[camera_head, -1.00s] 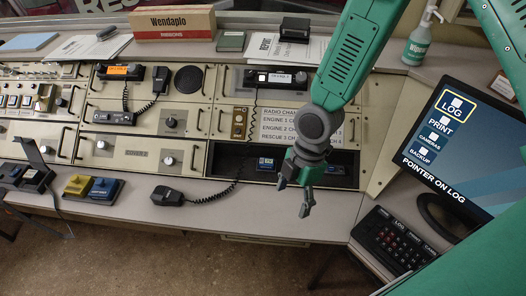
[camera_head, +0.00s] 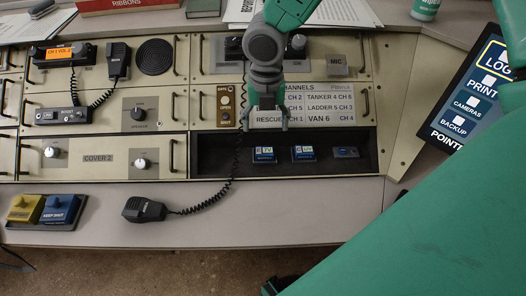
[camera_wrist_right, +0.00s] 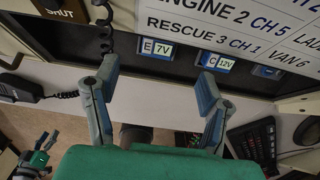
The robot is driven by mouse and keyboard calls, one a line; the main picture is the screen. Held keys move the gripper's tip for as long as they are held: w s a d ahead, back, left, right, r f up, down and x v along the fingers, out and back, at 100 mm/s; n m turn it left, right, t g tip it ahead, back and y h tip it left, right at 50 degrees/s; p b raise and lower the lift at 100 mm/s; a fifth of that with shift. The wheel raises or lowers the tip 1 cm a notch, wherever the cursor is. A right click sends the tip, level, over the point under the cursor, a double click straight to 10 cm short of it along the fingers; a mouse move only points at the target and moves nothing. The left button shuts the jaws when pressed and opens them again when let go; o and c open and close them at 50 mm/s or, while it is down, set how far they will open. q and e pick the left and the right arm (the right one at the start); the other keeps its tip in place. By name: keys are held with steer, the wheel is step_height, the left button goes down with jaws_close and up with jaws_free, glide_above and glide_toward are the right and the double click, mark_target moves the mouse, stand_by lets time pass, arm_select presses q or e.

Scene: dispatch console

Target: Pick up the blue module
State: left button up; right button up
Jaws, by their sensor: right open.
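Blue modules with white labels sit in the dark recessed bay (camera_head: 215,158): one marked 7V (camera_head: 264,155), one marked 12V (camera_head: 303,153), and a flatter blue one (camera_head: 346,152) to the right. My right gripper (camera_head: 268,122) is open and empty, pointing down above the bay, in front of the channel label. In the right wrist view, the jaws (camera_wrist_right: 158,75) are spread wide. The 7V module (camera_wrist_right: 157,48) shows between them, apart from both; the right fingertip partly covers the 12V module (camera_wrist_right: 215,62). A small green and black part (camera_wrist_right: 38,158), apparently my left gripper, is too unclear to read.
A handset (camera_head: 144,209) lies on the desk edge, its coiled cord passing the bay's left side. Yellow (camera_head: 24,208) and blue (camera_head: 60,209) covers sit far left. A monitor (camera_head: 475,90) stands at right.

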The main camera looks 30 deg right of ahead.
mark_target(264, 148)
step_height(264, 148, down, 4)
steer(key=shift+w+b, duration=0.1)
steer(key=shift+b, duration=0.2)
steer(key=shift+f+b, duration=0.7)
steer(key=shift+f, duration=2)
steer(key=shift+a+r, duration=0.1)
steer(key=c, duration=1.3)
